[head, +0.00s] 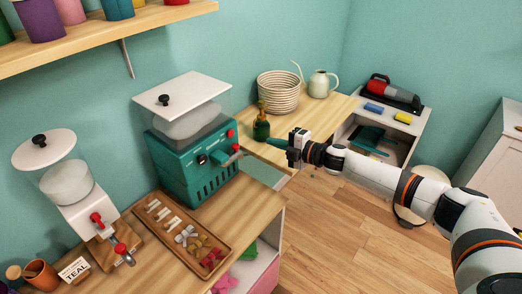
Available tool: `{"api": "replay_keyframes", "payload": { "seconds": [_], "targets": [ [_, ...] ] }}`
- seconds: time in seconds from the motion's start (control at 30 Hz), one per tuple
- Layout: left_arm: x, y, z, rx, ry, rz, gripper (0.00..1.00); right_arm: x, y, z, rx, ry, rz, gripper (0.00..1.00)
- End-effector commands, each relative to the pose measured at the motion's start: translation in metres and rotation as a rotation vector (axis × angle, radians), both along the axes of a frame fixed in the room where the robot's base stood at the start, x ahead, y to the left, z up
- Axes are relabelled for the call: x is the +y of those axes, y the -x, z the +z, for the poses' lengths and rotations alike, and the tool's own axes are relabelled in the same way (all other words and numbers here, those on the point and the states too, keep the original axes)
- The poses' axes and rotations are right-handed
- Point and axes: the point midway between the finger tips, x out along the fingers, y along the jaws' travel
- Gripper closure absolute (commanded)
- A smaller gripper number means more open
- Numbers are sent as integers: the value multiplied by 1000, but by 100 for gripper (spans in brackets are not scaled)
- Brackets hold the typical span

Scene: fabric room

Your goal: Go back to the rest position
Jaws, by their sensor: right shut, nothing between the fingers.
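My right arm comes in from the right and reaches toward the middle of the picture. My right gripper (292,148) is shut and empty, in the air in front of the wooden counter. It appears just right of the green bottle (261,126) and the teal machine (190,150). I cannot tell its exact distance from them. My left gripper and left arm are not in view.
A white dispenser (75,190) with red taps and a wooden tray (180,236) of small items stand on the near counter. A woven basket (278,92) and a watering can (322,84) are farther back. A shelf unit (418,118) is at right. Wooden floor (335,235) lies open.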

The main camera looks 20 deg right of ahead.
Motion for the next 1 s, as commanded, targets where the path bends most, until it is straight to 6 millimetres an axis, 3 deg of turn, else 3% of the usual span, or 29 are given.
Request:
{"api": "replay_keyframes", "payload": {
  "seconds": [0.1, 0.23, 0.37, 0.57, 0.67, 0.77, 0.9, 1.0],
  "targets": [
    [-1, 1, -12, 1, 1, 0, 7, -25, 2, 0, -2, 3, -3, 100],
    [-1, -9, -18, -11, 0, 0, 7, -45, 4, 4, 0, 1, -2, 100],
    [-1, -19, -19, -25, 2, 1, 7, -55, 5, 7, -1, -1, 0, 100],
    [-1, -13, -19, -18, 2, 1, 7, -57, 6, 8, 1, -3, 0, 100],
    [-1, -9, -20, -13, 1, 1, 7, -41, 8, -2, 18, -31, -9, 100],
    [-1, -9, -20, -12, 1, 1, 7, 1, 16, -25, 72, -107, -50, 100],
    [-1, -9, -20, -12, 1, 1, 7, 76, 54, -67, 232, -292, -198, 100],
    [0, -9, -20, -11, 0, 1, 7, 110, 93, -89, 384, -426, -349, 100]
  ]
}}
